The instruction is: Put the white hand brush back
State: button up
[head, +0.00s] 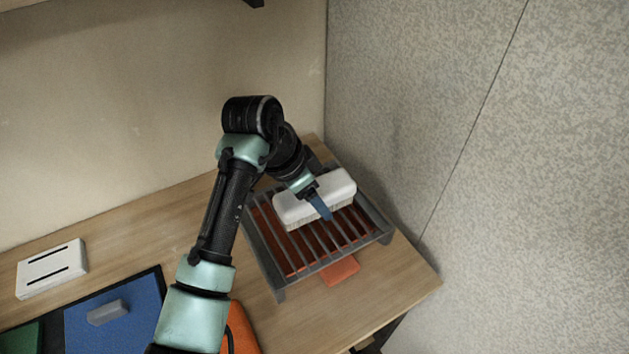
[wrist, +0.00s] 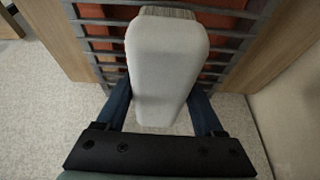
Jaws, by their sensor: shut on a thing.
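The white hand brush (head: 314,198) is a long white block with pale bristles underneath. It is at the dark grey slatted rack (head: 279,283), above its bars; I cannot tell whether the bristles touch them. My gripper (head: 322,205) is shut across the middle of the brush, with one blue finger showing on its near side. In the wrist view the white back of the brush (wrist: 167,65) fills the space between the two blue fingers (wrist: 160,105). The bristles show at its far end.
An orange-red piece (head: 341,271) lies under the rack and sticks out at its front. A white block with two dark slots (head: 51,268) and a blue mat with a grey block (head: 107,313) are at the left. Walls stand behind and to the right.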

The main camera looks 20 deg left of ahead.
jog(key=shift+f, duration=0.25)
jog(key=shift+f, duration=0.1)
jog(key=shift+f, duration=0.15)
jog(key=o, duration=1.4)
jog(key=shift+f+b, duration=0.15)
jog(key=shift+b, duration=0.6)
